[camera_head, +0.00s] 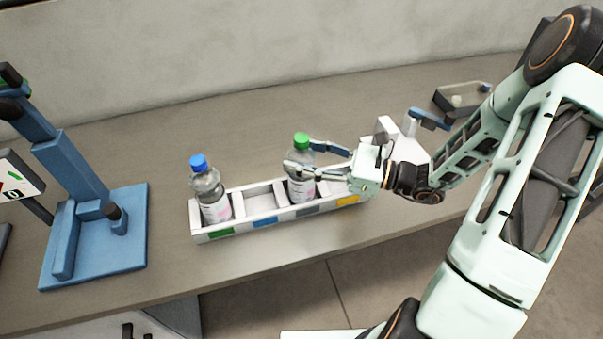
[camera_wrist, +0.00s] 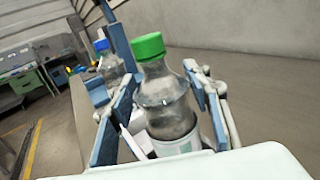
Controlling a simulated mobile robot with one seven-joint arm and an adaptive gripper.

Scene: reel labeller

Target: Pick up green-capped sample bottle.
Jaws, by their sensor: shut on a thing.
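The green-capped sample bottle (camera_head: 301,172) stands upright in a compartment of the white rack (camera_head: 276,216), the third from the left. It is clear with a pale label. My gripper (camera_head: 318,158) reaches in from the right with its fingers on both sides of the bottle's upper body, shut on it. In the wrist view the green-capped bottle (camera_wrist: 167,100) sits between the two blue-padded fingers (camera_wrist: 162,98). The bottle's base is hidden by the rack's front wall.
A blue-capped bottle (camera_head: 209,190) stands in the leftmost compartment; the compartment between the bottles looks empty. A blue stand (camera_head: 95,235) is at left. A white device (camera_head: 410,140) and a grey tray (camera_head: 463,98) lie to the right. The bench behind the rack is clear.

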